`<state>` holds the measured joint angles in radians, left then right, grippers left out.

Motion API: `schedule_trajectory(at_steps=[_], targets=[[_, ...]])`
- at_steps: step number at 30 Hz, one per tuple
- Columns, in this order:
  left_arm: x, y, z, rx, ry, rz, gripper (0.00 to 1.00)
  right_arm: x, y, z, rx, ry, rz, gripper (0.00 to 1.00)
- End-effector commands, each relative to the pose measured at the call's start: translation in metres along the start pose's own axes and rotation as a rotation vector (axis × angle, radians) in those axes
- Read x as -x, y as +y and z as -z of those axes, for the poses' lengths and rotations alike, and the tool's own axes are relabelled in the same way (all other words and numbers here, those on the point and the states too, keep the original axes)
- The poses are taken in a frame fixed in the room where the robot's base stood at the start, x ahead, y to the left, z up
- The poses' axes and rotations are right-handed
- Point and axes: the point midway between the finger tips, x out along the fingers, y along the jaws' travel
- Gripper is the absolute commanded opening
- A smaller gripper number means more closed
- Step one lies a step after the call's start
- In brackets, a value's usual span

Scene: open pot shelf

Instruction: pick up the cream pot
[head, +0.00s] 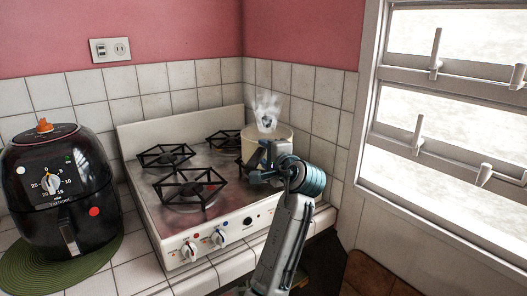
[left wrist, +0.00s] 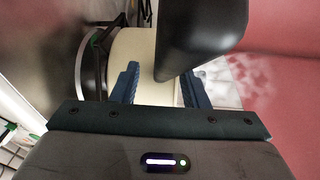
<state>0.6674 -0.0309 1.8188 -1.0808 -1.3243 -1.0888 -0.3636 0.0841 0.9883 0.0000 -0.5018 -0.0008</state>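A black handle (left wrist: 205,35) reaches down from the top of that view, towards the gap between my left fingers. My left gripper (left wrist: 160,84) is open, its two blue fingers apart. I cannot tell whether either finger touches the handle or the pot. My right gripper is not in view.
The white stove (head: 205,243) has several black burner grates, the others empty. A black air fryer (head: 62,185) stands on a green mat (head: 22,268) at left. Tiled walls close in behind the pot, with a window (head: 440,120) at right. Whitish steam-like wisps (head: 265,106) show above the pot.

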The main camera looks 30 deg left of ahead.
Motion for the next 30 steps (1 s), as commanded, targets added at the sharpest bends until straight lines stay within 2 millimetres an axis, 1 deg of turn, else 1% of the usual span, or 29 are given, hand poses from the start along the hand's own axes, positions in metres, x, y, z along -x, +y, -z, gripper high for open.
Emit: schedule_trajectory(at_steps=[6,11,12,30], targets=[[0.0,0.0004,0.0003,-0.001,0.0,-0.001,0.4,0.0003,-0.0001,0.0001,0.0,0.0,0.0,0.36],[-0.0001,0.0004,0.0003,-0.001,0.0,-0.001,0.08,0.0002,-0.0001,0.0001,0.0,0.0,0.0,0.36],[-0.0001,0.0004,0.0003,-0.001,0.0,-0.001,0.01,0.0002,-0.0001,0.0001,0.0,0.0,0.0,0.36],[-0.0002,0.0006,0.0002,-0.002,0.0,-0.001,0.0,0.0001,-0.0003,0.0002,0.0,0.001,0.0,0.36]])
